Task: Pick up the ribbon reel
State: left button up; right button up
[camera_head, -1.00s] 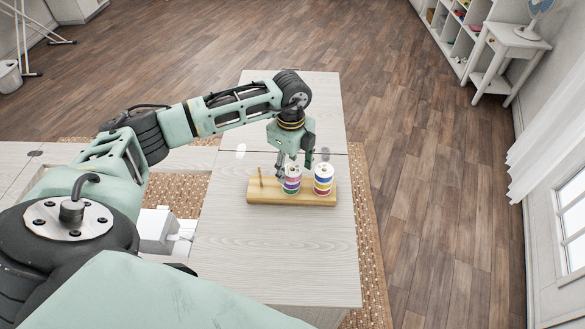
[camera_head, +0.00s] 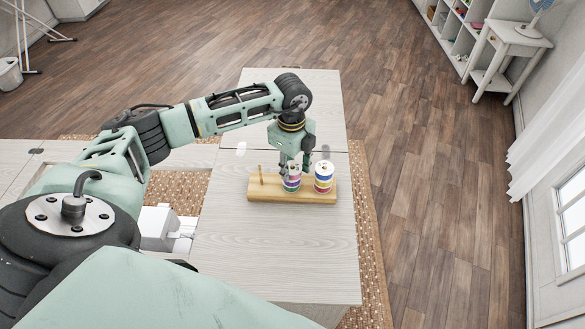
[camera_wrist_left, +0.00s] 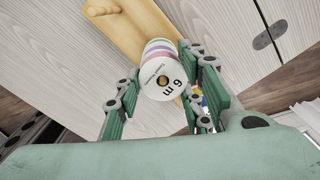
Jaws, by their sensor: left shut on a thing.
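My left gripper (camera_head: 294,168) points down over the wooden stand (camera_head: 262,196) on the pale table. It is shut on the left ribbon reel (camera_head: 291,184), a stack of coloured ribbon with a white end. In the left wrist view the reel (camera_wrist_left: 162,80) shows its white face marked "6 m", with a finger on each side. In the head view the fingers hide part of this reel, which is still at the stand. A second ribbon reel (camera_head: 323,177) stands just to its right. My right gripper is not in view.
A bare wooden peg (camera_head: 261,174) rises from the stand's left end. A white sewing machine (camera_head: 160,229) sits in the table's opening to the left. The tabletop (camera_head: 270,250) in front of the stand is clear.

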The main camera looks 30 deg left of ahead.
pick_arm(q)
jog(key=shift+w+r+b, duration=0.1)
jog(key=shift+r+b, duration=0.2)
jog(key=shift+r, duration=0.35)
notch_tip(320, 180, up, 2)
jog(key=shift+r+b, duration=0.2)
jog(key=shift+b, duration=0.25)
jog(key=w+d+r+b, duration=0.1)
jog(key=d+r+b, duration=0.2)
jog(key=d+r, duration=0.4)
jog(key=shift+w+d+r, duration=0.15)
jog(key=shift+w+d, duration=0.05)
jog(key=shift+d, duration=2.1)
